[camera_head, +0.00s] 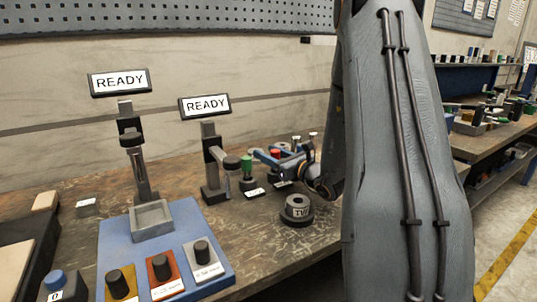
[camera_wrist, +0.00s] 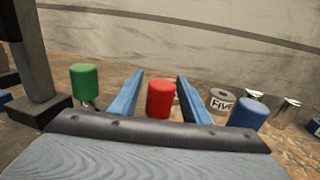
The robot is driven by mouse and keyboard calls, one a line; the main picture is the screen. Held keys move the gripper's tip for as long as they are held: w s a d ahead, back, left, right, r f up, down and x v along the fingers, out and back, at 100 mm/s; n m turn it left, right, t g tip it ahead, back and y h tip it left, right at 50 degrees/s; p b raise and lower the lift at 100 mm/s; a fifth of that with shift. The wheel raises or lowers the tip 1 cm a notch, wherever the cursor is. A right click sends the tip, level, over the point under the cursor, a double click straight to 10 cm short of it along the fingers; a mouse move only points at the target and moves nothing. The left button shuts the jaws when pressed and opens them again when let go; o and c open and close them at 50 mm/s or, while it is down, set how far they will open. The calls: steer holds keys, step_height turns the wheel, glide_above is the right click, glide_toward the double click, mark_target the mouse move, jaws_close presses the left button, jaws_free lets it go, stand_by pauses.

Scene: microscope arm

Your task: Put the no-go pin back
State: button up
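A red-capped pin (camera_wrist: 161,99), which seems to be the no-go pin, stands upright between the two blue fingers of my gripper (camera_wrist: 160,76) in the wrist view. A gap shows on each side of the cap, so the gripper looks open around it. The pin's lower part is hidden by the gripper body. In the head view the red cap (camera_head: 276,154) shows among the fingers of my gripper (camera_head: 266,158). I cannot tell what the pin stands in. A green-capped pin (camera_wrist: 85,84) stands to the left, outside the fingers; it also shows in the head view (camera_head: 247,163).
A blue cap (camera_wrist: 248,113) and a grey ring marked "FIVE" (camera_wrist: 222,100) are right of the fingers. A dark-based ring weight (camera_head: 297,207) sits nearer. Two stands with READY signs (camera_head: 120,82) are at left. A blue button board (camera_head: 208,225) is in front.

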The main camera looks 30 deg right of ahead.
steer(key=shift+r, duration=0.1)
steer(key=shift+s+d, duration=0.1)
steer(key=shift+s, duration=0.1)
steer(key=v, duration=1.1)
steer(key=shift+s+b, duration=0.25)
steer(key=shift+b, duration=0.15)
steer(key=shift+s, duration=0.1)
